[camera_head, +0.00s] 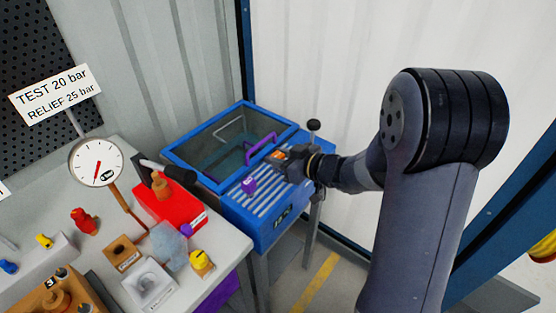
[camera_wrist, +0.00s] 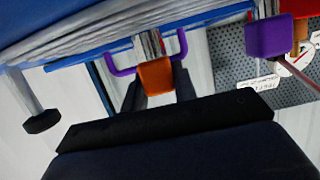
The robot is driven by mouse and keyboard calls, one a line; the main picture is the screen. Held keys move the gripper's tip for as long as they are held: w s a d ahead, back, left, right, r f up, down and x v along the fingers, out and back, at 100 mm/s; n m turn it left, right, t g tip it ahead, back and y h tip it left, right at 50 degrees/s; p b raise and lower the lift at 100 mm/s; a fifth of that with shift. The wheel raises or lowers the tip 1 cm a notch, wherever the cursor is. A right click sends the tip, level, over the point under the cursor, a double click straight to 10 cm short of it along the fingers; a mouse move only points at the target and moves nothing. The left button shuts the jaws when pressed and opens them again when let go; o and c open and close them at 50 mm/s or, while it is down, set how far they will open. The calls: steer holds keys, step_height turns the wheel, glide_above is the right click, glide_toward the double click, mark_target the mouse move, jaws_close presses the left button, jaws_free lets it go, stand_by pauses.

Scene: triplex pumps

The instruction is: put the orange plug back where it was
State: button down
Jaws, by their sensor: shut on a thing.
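The orange plug (camera_head: 279,155) is at the tip of my gripper (camera_head: 291,158), above the right part of the blue tank with a ribbed top (camera_head: 262,236). In the wrist view the orange plug (camera_wrist: 155,76) shows as a small orange block between the dark fingers (camera_wrist: 158,97), which are shut on it. A purple plug (camera_head: 249,184) stands on the ribbed top, left of and below my gripper in the head view. It also shows in the wrist view (camera_wrist: 268,37). Whether the orange plug touches the top is unclear.
A clear lid with a purple handle (camera_head: 262,150) covers the tank's back part. A black-knobbed post (camera_head: 314,125) stands close behind my gripper. On the left bench are a red block (camera_head: 168,207), a gauge (camera_head: 97,162), a brown block with a hole (camera_head: 122,252) and a yellow knob (camera_head: 201,263).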

steer(key=shift+f, duration=0.3)
steer(key=shift+f, duration=0.15)
steer(key=c, duration=1.1)
jaws_free()
steer(key=shift+s+d+r, duration=0.1)
steer(key=shift+d+r, duration=0.05)
steer(key=shift+r, duration=0.15)
steer(key=v, duration=1.1)
steer(key=shift+s+d+r+p, duration=0.1)
steer(key=shift+s+d+p, duration=0.15)
steer(key=shift+p, duration=0.15)
